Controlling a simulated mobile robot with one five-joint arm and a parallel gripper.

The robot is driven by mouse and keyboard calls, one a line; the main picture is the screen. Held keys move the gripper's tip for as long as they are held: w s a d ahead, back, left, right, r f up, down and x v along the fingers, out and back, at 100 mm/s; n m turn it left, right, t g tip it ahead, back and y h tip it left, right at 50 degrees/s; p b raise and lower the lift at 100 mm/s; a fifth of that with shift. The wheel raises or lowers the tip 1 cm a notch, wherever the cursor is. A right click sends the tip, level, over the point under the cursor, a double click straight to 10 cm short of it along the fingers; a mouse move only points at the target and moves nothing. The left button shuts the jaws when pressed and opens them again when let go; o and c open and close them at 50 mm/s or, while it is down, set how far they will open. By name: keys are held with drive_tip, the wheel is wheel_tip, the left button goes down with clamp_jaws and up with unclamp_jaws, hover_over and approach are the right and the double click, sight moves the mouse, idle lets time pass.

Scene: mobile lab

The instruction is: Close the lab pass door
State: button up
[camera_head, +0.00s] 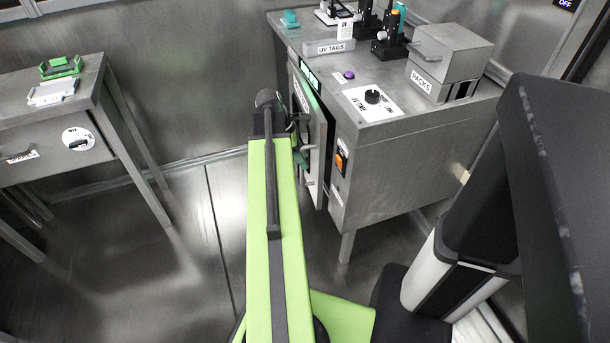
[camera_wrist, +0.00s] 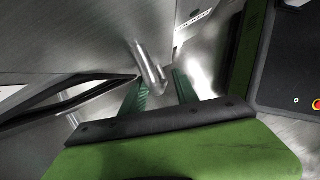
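The lab pass door (camera_head: 316,140) is a grey panel on the left face of the metal bench, below a green sign. It stands ajar, with a dark gap along its edge. My gripper (camera_head: 303,158) is in front of this face, partly hidden by my green arm. In the wrist view my gripper's green fingers (camera_wrist: 158,92) are apart. A round metal handle (camera_wrist: 148,64) shows between and beyond the fingertips. I cannot tell whether they touch it, or whether it belongs to the pass door.
The metal bench (camera_head: 405,150) carries a UV TAGS box (camera_head: 329,48), a PACKS box (camera_head: 430,83), a dial and dark instruments. An orange switch (camera_head: 341,161) is on its front. Another table (camera_head: 40,125) stands left. Open floor (camera_head: 180,275) lies between them.

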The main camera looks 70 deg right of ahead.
drive_tip(key=b+x, duration=0.1)
drive_tip(key=x, duration=0.1)
drive_tip(key=shift+s+f, duration=0.15)
drive_tip(key=shift+f, duration=0.25)
clamp_jaws()
idle(1.2)
